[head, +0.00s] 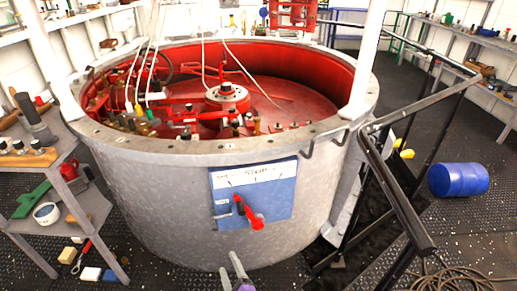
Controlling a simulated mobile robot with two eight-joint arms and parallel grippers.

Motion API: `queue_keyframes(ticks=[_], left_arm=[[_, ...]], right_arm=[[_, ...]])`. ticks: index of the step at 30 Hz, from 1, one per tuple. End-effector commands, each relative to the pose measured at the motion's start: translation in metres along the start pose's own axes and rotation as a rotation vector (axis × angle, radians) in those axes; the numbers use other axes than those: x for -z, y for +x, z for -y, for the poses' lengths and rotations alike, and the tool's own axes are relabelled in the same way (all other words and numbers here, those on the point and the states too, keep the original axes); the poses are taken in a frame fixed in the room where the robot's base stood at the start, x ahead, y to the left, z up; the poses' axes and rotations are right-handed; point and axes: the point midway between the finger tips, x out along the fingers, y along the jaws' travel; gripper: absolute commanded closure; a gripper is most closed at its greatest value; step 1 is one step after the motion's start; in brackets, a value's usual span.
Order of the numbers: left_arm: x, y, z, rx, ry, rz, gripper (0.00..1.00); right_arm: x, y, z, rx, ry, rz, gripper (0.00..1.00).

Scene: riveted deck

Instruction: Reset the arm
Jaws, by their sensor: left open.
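My left gripper (232,268) shows at the bottom edge of the head view, as two grey fingers pointing up in front of the round grey tank (160,190). The fingers are apart and I see nothing held between them. A purple part shows beside them at the frame edge. Above and behind the gripper, a blue panel (278,193) is on the tank's front wall, with a white lettered strip along its top. A red lever (250,215) on the panel slants down to the right. The gripper appears clear of the lever. My right gripper is not in view.
A grey shelf rack (103,209) with tools stands at left. Black handrails (395,195) and steps stand right of the tank. A blue barrel (458,179) lies on the floor at right, and a coiled cable (455,280) lies at lower right. Red machinery fills the tank.

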Motion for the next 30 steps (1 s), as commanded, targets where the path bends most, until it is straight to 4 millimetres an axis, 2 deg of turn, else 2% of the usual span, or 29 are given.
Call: queue_keyframes(ticks=[1,5,8,12,16,21,29,30], left_arm=[[-0.016,0.003,-0.009,-0.061,-0.069,-0.003,0.37],[-0.05,0.002,-0.036,-0.242,-0.302,-0.013,0.37],[-0.076,-0.008,-0.059,-0.395,-0.513,-0.008,0.37],[-0.102,-0.037,-0.089,-0.604,-0.825,0.018,0.37],[-0.116,-0.071,-0.108,-0.778,-1.112,0.054,0.37],[-0.121,-0.112,-0.119,-0.946,-1.414,0.099,0.37],[-0.119,-0.16,-0.121,-1.131,-1.772,0.159,0.37],[-0.127,-0.165,-0.111,-1.132,-1.778,0.156,0.37]], right_arm=[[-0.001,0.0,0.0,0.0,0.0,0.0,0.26],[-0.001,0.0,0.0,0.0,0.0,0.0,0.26],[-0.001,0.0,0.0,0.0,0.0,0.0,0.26],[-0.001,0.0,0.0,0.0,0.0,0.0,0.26],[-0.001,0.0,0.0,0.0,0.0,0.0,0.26],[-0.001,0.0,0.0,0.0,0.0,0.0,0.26],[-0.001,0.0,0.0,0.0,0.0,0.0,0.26],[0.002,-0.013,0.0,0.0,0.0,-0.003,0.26]])
